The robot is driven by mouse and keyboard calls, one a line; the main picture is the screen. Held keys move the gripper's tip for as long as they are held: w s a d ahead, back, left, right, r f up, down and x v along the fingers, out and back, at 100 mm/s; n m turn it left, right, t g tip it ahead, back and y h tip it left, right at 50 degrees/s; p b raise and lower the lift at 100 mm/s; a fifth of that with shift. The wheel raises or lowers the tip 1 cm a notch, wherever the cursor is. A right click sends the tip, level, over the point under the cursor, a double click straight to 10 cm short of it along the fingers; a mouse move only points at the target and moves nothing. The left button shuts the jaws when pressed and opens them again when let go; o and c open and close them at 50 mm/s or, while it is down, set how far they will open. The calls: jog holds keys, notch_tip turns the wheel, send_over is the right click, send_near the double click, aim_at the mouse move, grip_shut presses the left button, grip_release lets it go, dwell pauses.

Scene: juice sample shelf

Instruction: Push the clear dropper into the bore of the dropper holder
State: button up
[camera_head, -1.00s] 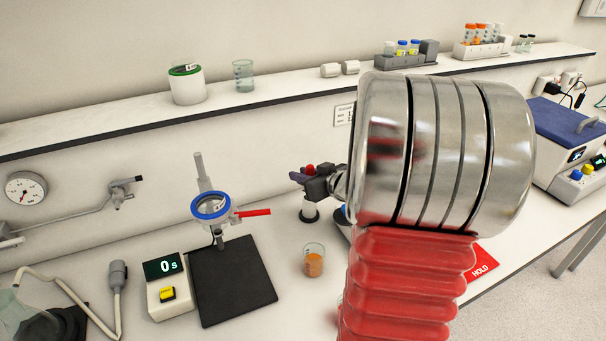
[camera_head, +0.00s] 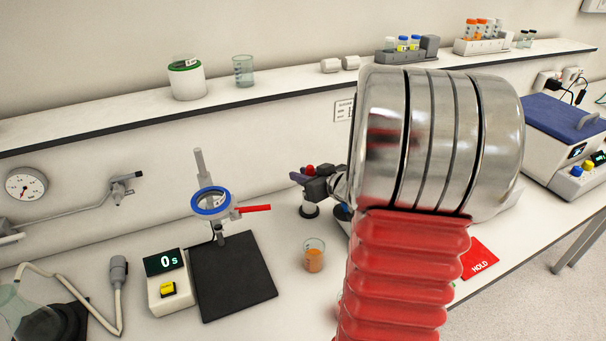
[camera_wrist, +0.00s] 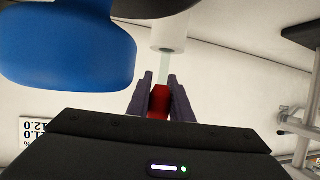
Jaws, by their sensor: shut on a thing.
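My gripper (camera_wrist: 160,95) has dark purple fingers shut on the red bulb of the clear dropper (camera_wrist: 163,68). The dropper's clear stem runs from the fingers to the dark opening in the end of the white dropper holder (camera_wrist: 172,32). The stem's end is at that opening; how deep it sits inside I cannot tell. In the head view my gripper (camera_head: 309,178) is over the holder (camera_head: 310,205), which stands at the back of the bench with a dark base. The red bulb shows between the fingers, and the stem is hidden there.
A large blue rounded thing (camera_wrist: 65,45) is close beside the holder in the wrist view. A beaker of orange juice (camera_head: 314,257) stands in front of the holder. A stand with a blue ring (camera_head: 211,201) is to the left. My arm hides much of the bench's right part.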

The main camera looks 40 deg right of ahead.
jog(key=shift+f, duration=0.55)
jog(key=o, duration=0.8)
jog(key=v, duration=1.3)
jog(key=shift+s+r, duration=0.1)
jog(key=shift+s, duration=0.3)
jog(key=shift+w, duration=0.1)
